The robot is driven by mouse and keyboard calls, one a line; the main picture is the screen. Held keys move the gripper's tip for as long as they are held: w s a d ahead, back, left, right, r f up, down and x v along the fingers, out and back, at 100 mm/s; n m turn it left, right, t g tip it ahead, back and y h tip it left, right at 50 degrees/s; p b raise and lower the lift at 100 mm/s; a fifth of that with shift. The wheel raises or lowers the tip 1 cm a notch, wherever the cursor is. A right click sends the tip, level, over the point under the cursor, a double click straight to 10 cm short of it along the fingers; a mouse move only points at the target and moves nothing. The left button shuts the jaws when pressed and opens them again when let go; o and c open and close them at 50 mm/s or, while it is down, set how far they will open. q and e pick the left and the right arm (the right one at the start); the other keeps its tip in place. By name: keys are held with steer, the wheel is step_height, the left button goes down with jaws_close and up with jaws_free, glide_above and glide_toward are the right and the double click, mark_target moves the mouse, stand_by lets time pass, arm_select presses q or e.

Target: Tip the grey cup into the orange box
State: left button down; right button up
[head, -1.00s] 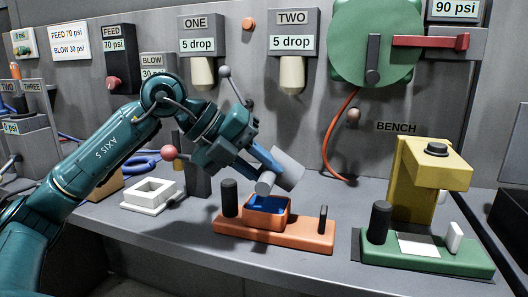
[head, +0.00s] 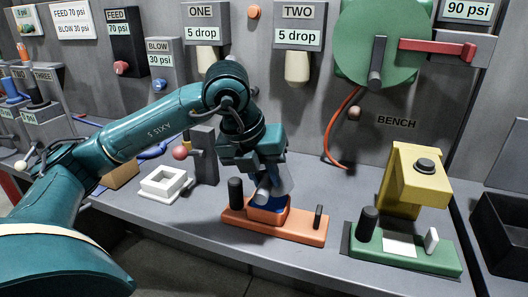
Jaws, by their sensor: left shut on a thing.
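The orange box (head: 268,217) is an open box with blue inside, on an orange base plate (head: 300,233) on the bench. My left gripper (head: 268,182) points down just above the box, shut on the grey cup (head: 287,179). The cup is largely hidden by the gripper, and its grey side shows to the right of the fingers. A small grey cylinder shows at the fingers' lower left. I cannot make out the cup's mouth or any contents. My right gripper is not in view.
A black post (head: 235,192) stands left of the box, and a small dark tab (head: 318,217) right of it. A green base with a yellow press (head: 415,180) is at right. A white square frame (head: 165,182) lies at left. The bench's front edge is close below.

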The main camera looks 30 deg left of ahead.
mark_target(266, 178)
arm_select(q)
steer(key=shift+d+r+y+p, duration=0.15)
steer(key=shift+r+y+p, duration=0.3)
steer(key=shift+p, duration=0.25)
steer(key=shift+d+r+g+y+p, duration=0.1)
steer(key=shift+g+y+p, duration=0.2)
steer(key=shift+y+p, duration=0.35)
steer(key=shift+m+g+y+p, duration=0.3)
steer(key=shift+y+p, duration=0.2)
steer(key=shift+y, duration=0.2)
steer(key=shift+w+y+p, duration=0.1)
steer(key=shift+y+p, duration=0.3)
steer(key=shift+p, duration=0.6)
steer(key=shift+r, duration=0.1)
steer(key=shift+a+r+p, duration=0.2)
steer(key=shift+r+p, duration=0.6)
steer(key=shift+p, duration=0.05)
steer(key=shift+r+p, duration=0.85)
steer(key=shift+r, duration=0.3)
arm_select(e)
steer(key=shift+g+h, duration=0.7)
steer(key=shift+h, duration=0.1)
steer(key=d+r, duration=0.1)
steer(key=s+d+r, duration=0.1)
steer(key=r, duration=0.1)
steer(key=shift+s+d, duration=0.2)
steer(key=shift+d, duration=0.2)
